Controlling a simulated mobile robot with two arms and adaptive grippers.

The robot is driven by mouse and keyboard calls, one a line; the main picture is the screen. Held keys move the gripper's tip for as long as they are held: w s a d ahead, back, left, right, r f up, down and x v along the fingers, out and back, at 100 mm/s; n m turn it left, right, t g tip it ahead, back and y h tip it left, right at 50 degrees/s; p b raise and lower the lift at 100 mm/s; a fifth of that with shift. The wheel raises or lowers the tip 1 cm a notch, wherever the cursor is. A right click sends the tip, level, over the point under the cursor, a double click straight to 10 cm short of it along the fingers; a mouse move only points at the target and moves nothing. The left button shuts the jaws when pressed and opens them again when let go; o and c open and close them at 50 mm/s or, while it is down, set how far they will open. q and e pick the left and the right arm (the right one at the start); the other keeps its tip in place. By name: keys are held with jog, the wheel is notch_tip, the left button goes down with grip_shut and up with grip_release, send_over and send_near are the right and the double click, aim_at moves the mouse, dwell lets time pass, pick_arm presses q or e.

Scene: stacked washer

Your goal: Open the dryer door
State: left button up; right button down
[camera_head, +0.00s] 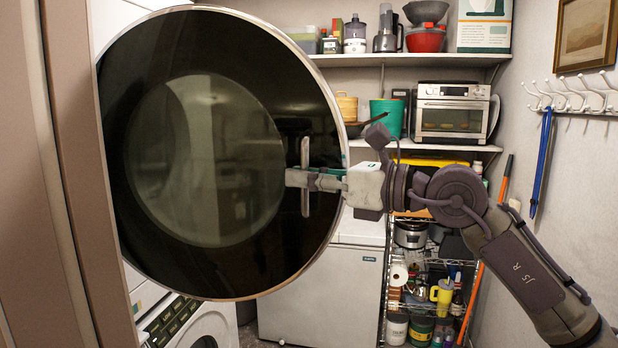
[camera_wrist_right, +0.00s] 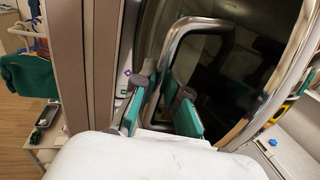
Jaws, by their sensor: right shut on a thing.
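The dryer door (camera_head: 215,150) is a large round dark-glass disc with a silver rim, filling the left half of the head view. It appears to stand out from the white dryer body (camera_head: 108,18), whose front is mostly hidden behind it. A vertical metal handle (camera_head: 305,150) sits near the door's right edge. My right gripper (camera_head: 303,180) reaches in from the right and is shut on this handle. In the right wrist view, the green-padded fingers of my right gripper (camera_wrist_right: 160,100) are at the silver handle (camera_wrist_right: 172,48) against the dark door. My left gripper is not in view.
A front-loading washer (camera_head: 205,325) stands below at the left. A brown panel edge (camera_head: 85,170) rises at the near left. Behind are a white chest appliance (camera_head: 325,295), a wire rack (camera_head: 425,270), and shelves with a toaster oven (camera_head: 452,112). Wall hooks (camera_head: 570,98) are at the right.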

jog(key=c, duration=1.2)
grip_release()
jog(key=shift+a, duration=0.1)
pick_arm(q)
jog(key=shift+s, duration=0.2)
pick_arm(e)
jog(key=v, duration=1.2)
jog(key=shift+s, duration=0.1)
